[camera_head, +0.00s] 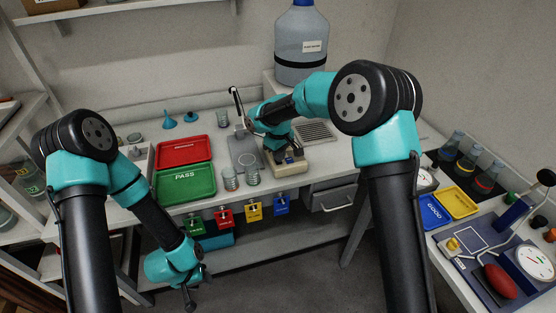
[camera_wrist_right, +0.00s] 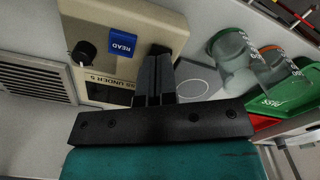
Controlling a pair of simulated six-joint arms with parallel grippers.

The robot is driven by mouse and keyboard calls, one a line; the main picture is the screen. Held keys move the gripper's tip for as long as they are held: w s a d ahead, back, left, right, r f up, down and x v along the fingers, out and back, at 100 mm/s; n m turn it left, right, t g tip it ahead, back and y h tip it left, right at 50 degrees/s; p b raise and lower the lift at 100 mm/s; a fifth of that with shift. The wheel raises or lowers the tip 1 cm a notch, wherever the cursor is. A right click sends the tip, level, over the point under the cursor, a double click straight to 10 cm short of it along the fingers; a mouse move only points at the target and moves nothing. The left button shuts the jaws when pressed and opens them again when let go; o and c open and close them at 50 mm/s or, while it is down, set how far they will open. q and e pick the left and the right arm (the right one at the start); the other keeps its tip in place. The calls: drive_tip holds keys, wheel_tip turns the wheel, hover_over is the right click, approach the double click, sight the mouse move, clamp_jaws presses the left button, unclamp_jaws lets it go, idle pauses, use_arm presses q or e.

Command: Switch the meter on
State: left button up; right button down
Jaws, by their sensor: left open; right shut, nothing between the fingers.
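The meter is a beige box (camera_head: 289,167) on the bench, partly covered by my right arm in the head view. In the right wrist view the meter (camera_wrist_right: 118,70) shows a black knob (camera_wrist_right: 84,53), a blue READ button (camera_wrist_right: 123,44) and a partly hidden dark display with lettering. The fingers hide part of the meter's face. My left gripper (camera_head: 190,297) is open and empty, low in front of the bench.
Glass beakers (camera_head: 230,178) and a green PASS tray (camera_head: 186,183) stand left of the meter, with a red tray (camera_head: 184,151) behind. A grey vent (camera_head: 316,131) lies to its right. A large bottle (camera_head: 301,45) stands behind.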

drive_tip(key=shift+f, duration=0.65)
idle(0.5)
drive_tip(key=shift+r, duration=3.5)
